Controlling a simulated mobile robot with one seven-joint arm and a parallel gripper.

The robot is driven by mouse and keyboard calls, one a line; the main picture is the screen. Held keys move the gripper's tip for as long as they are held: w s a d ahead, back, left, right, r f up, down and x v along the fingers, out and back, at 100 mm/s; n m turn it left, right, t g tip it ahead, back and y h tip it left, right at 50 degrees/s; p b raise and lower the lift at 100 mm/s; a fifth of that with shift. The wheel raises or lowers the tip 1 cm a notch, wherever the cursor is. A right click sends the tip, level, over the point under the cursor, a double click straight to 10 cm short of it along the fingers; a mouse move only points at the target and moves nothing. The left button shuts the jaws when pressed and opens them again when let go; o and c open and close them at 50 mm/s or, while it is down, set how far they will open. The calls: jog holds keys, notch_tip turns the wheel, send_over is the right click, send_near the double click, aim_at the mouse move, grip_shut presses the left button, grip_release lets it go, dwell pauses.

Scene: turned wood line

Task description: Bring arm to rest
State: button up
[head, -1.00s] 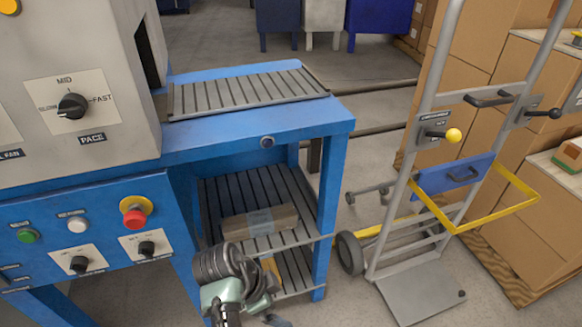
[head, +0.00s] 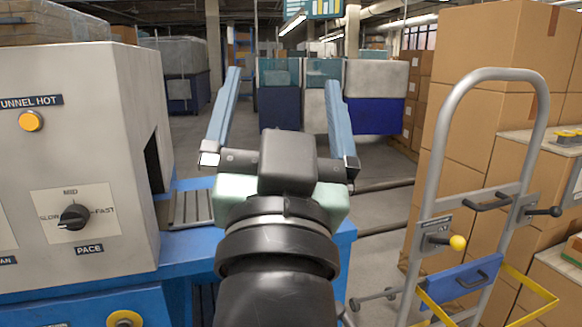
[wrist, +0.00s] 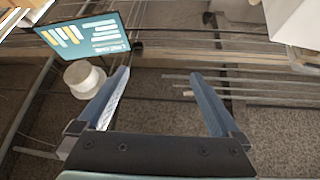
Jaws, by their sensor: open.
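My gripper (head: 280,105) is raised in the middle of the head view, its two blue fingers spread wide and pointing up and away. It is open with nothing between the fingers. In the wrist view my gripper (wrist: 165,92) is also open and empty, with the ceiling and a hanging screen (wrist: 85,35) behind it. In the head view my arm covers part of the blue table and its slatted top (head: 190,208).
A grey machine (head: 75,130) with a pace knob (head: 73,217) stands close on the left. A hand truck (head: 470,200) stands on the right before stacked cartons (head: 490,60). Bins (head: 375,90) stand at the back. Open floor (head: 385,165) lies behind the table.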

jog(key=s+r+n+t+p, duration=0.2)
jog(key=s+r+t+p, duration=0.1)
jog(key=s+r, duration=0.6)
notch_tip(320, 180, up, 25)
jog(key=w+p, duration=0.1)
jog(key=p, duration=2.4)
jog(key=shift+d+r, duration=0.15)
jog(key=shift+d, duration=0.15)
jog(key=shift+w, duration=0.1)
